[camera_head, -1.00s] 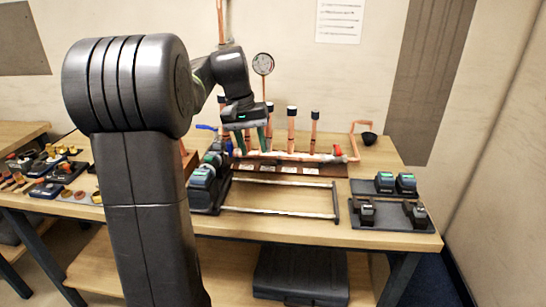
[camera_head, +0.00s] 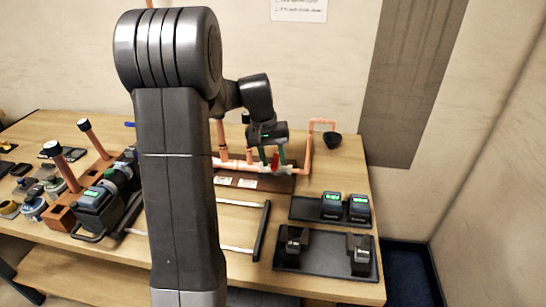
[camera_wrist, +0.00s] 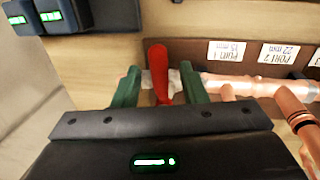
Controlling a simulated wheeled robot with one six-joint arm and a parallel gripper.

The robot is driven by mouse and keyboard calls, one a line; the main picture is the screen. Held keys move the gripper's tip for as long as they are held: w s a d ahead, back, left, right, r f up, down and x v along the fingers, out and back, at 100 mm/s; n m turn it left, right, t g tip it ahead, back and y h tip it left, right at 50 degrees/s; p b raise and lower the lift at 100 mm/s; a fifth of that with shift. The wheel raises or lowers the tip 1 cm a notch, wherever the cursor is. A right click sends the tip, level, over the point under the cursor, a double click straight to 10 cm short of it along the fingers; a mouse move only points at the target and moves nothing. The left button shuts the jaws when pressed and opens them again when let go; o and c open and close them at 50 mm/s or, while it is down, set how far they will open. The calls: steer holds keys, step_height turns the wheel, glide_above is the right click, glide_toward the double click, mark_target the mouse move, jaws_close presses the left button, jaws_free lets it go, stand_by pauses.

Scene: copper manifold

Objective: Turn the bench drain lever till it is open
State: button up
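The copper manifold (camera_head: 237,164) runs along the back of the bench. The red drain lever (camera_head: 275,162) is on its right part, by the pipe that bends over to a black cup (camera_head: 332,141). My gripper (camera_head: 272,155) is above the manifold with its green fingers pointing down at the lever. In the wrist view the red lever (camera_wrist: 159,72) stands between the two spread fingers of my gripper (camera_wrist: 160,88), with a gap on the right and a narrower one on the left. I cannot tell whether the left finger touches it.
A dark tray (camera_head: 291,214) with green-lit devices and another tray (camera_head: 322,259) with black tools lie at the right. A rail frame (camera_head: 262,228) lies in front of the manifold. A press tool (camera_head: 93,204) and copper pipes are at the left.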

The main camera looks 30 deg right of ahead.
jaws_close()
steer(key=shift+d, duration=0.15)
steer(key=shift+w+d+n+t+p, duration=0.1)
steer(key=shift+d+n+t+p, duration=0.4)
steer(key=shift+d+n, duration=1.65)
steer(key=shift+s+d+n+t+p, duration=0.1)
steer(key=shift+d+n+t+p, duration=0.4)
steer(key=shift+n, duration=3.2)
steer(key=shift+w+d+n+t+p, duration=0.1)
steer(key=shift+d+n+t+p, duration=0.4)
steer(key=shift+d+n, duration=1.65)
steer(key=shift+a+n, duration=0.8)
steer(key=shift+n, duration=0.1)
jaws_free()
